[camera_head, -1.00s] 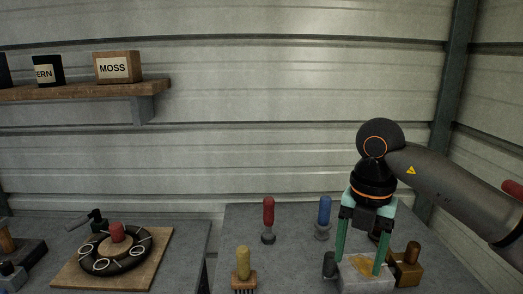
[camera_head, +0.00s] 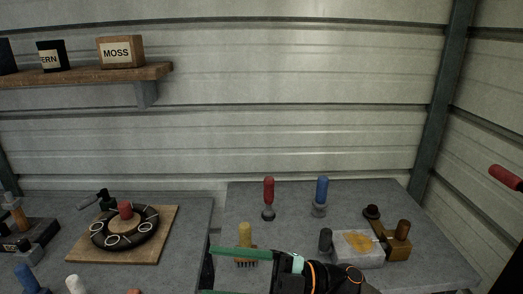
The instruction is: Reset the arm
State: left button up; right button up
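My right gripper (camera_head: 210,272) is at the bottom edge of the view, lying sideways with its green fingers pointing left. The fingers are apart with nothing seen between them; the lower finger is partly cut off by the frame edge. Its black wrist with an orange ring (camera_head: 315,277) shows to the right of the fingers. The gripper is in front of the yellow-handled brush (camera_head: 245,236) and hides part of it. My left gripper is not in view.
On the right table (camera_head: 285,236) stand a red-handled tool (camera_head: 269,196), a blue-handled tool (camera_head: 321,194) and a pale block with a yellow patch (camera_head: 358,246). A black ring (camera_head: 105,235) lies on a wooden board (camera_head: 165,225) at left. A gap separates the tables.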

jog(key=w+d+f+m+t+h+p, duration=0.1)
jog(key=w+d+f+m+t+h, duration=0.35)
jog(key=m+t, duration=0.6)
jog(key=w+d+f+m+t+h+p, duration=0.1)
jog(key=w+d+f+m+t+h, duration=0.1)
jog(key=d+f+m+t+h, duration=0.55)
jog(key=s+d+f+m+g+h, duration=0.3)
jog(key=s+f, duration=0.5)
jog(key=f, duration=0.3)
jog(key=s+d+f+m+g+h+p, duration=0.1)
jog(key=s+d+f+m+g+h, duration=0.2)
jog(key=s+d+f+m, duration=0.3)
notch_tip(320, 180, down, 5)
jog(key=shift+s+d+r+h, duration=0.15)
jog(key=shift+s+d+h, duration=0.3)
jog(key=shift+s, duration=0.6)
jog(key=shift+d, duration=0.1)
